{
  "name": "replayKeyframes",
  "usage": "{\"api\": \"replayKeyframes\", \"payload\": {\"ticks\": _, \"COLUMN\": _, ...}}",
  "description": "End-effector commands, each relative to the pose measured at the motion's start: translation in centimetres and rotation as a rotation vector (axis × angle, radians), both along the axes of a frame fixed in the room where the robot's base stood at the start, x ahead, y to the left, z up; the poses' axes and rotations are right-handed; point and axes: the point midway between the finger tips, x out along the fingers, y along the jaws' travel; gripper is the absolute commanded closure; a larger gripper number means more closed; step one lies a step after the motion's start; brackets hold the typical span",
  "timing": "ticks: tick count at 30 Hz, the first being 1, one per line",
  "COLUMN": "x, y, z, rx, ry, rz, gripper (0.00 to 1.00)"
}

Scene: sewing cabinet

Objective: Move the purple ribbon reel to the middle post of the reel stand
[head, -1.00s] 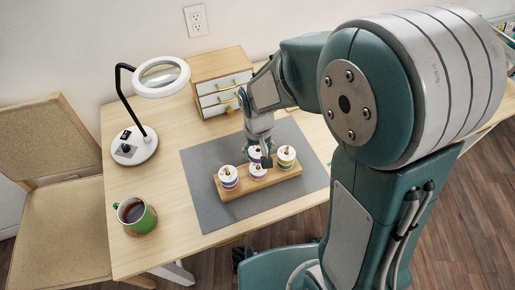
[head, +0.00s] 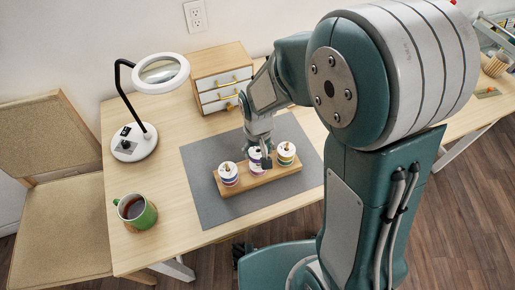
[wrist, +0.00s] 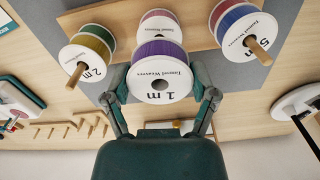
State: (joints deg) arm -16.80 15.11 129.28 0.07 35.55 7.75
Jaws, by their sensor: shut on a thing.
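My gripper (wrist: 160,88) is shut on the purple ribbon reel (wrist: 160,62), with a finger on each side of it. The reel's white face reads "1 m" and no post tip shows in its hole. The reel stand (head: 240,188), a wooden bar, lies on the grey mat. A pink reel (wrist: 159,25) is at its middle, partly hidden behind the purple reel in the wrist view; the middle post is hidden. My gripper (head: 259,160) is over the stand's middle in the head view.
The grey mat (head: 215,205) has free room around the stand. A green mug (head: 143,217) is at the table's front left, a magnifier lamp (head: 134,142) at the left. A small drawer cabinet (head: 222,72) stands at the back.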

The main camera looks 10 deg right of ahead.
Motion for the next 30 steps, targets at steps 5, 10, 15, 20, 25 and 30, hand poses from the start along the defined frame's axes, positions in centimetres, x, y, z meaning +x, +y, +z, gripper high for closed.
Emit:
{"api": "replayKeyframes", "payload": {"ticks": 5, "x": 0.0, "y": 0.0, "z": -0.4, "rx": 0.0, "ry": 0.001, "rz": 0.0, "gripper": 0.62}}
{"api": "replayKeyframes", "payload": {"ticks": 10, "x": 0.0, "y": 0.0, "z": -0.4, "rx": 0.0, "ry": 0.001, "rz": 0.0, "gripper": 0.62}}
{"api": "replayKeyframes", "payload": {"ticks": 15, "x": 0.0, "y": 0.0, "z": -0.4, "rx": 0.0, "ry": 0.001, "rz": 0.0, "gripper": 0.0}}
{"api": "replayKeyframes", "payload": {"ticks": 20, "x": 0.0, "y": 0.0, "z": -0.4, "rx": 0.0, "ry": 0.001, "rz": 0.0, "gripper": 0.0}}
{"api": "replayKeyframes", "payload": {"ticks": 25, "x": 0.0, "y": 0.0, "z": -0.4, "rx": 0.0, "ry": 0.001, "rz": 0.0, "gripper": 0.0}}
{"api": "replayKeyframes", "payload": {"ticks": 30, "x": 0.1, "y": 0.0, "z": 0.7, "rx": 0.0, "ry": -0.003, "rz": 0.0, "gripper": 0.0}}
